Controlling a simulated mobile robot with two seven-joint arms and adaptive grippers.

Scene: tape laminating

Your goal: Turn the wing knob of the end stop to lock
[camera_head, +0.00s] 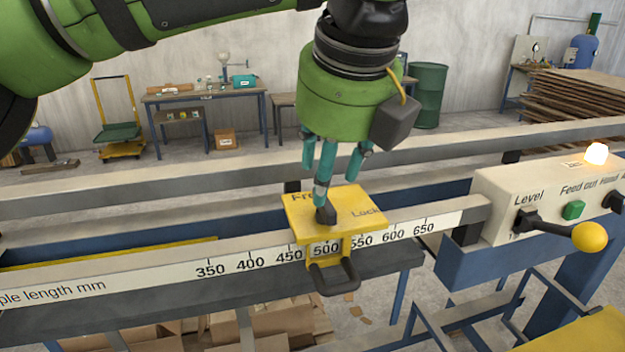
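The end stop (350,225) is a yellow block with a dark loop handle (335,277) at its front. It sits on the scale rail near the 500 mark. Its top carries "Lock" at the right and a partly covered "Fre…" at the left. The dark wing knob (326,215) stands on the top plate, partly hidden. My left gripper (323,197) is green with teal fingers and points down from above. Its fingertips are at the knob. Whether they are closed on it cannot be made out. My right gripper is out of view.
The scale rail (150,275) runs across the front, with another rail (150,190) behind. At the right is a control box (545,195) with a yellow-ball lever (588,237), a green button (573,210) and a lit lamp (596,153).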

